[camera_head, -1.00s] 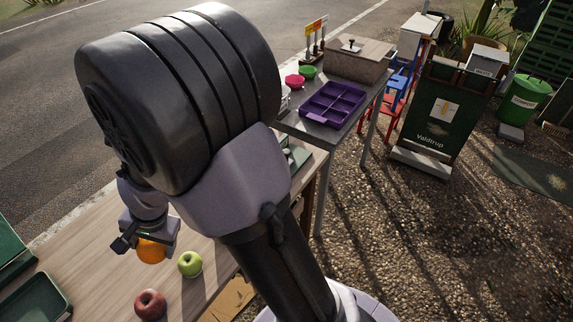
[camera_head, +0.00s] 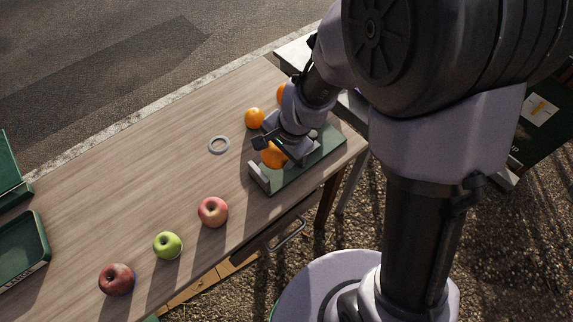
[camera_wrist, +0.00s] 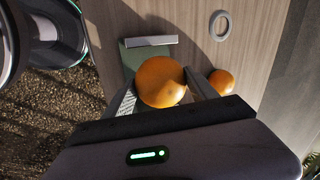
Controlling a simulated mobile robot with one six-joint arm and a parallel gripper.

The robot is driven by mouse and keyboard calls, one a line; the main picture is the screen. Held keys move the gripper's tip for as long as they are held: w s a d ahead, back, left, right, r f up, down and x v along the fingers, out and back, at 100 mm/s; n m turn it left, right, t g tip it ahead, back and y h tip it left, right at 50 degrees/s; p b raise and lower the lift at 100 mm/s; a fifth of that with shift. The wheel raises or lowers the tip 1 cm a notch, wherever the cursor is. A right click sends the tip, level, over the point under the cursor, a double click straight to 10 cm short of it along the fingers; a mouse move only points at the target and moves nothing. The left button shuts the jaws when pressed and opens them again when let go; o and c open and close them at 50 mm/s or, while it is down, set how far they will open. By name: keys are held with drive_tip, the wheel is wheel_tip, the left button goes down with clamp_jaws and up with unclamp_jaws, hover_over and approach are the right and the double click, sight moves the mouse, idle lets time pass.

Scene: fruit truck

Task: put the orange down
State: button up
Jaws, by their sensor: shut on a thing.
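My gripper (camera_head: 273,148) is shut on an orange (camera_head: 272,156). In the wrist view the orange (camera_wrist: 160,82) sits between the two fingers (camera_wrist: 160,88). It is over a green tray (camera_head: 298,174) with a raised grey end plate (camera_head: 259,176), near the right end of the table. The tray also shows behind the orange in the wrist view (camera_wrist: 134,55). I cannot tell whether the orange touches the tray. My wrist hides part of the tray.
Two other oranges (camera_head: 254,118) (camera_head: 281,94) lie beyond my gripper. A grey ring (camera_head: 219,145) lies left of it. A pinkish apple (camera_head: 213,212), a green apple (camera_head: 167,245) and a dark red apple (camera_head: 117,280) line the near side. Green crates (camera_head: 24,254) stand far left.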

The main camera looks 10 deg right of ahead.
sight(282, 155)
drive_tip(key=shift+f+b, duration=1.5)
drive_tip(key=shift+f, duration=1)
drive_tip(key=o, duration=1.7)
drive_tip(key=shift+o, duration=0.2)
drive_tip(key=p+v, duration=0.7)
drive_tip(key=v, duration=0.5)
drive_tip(key=shift+w+r, duration=0.1)
drive_tip(key=shift+w, duration=0.05)
drive_tip(key=s+d+r+n+t, duration=0.1)
drive_tip(key=s+d+r+n, duration=0.1)
drive_tip(key=s+r, duration=0.5)
drive_tip(key=s+d+r+n+t, duration=0.2)
drive_tip(key=s+d+r, duration=0.1)
drive_tip(key=s+r, duration=0.4)
wheel_tip(282, 155, up, 3)
drive_tip(key=shift+d+r+n+h, duration=0.2)
drive_tip(key=shift+d+n+h, duration=0.1)
drive_tip(key=shift+n, duration=0.1)
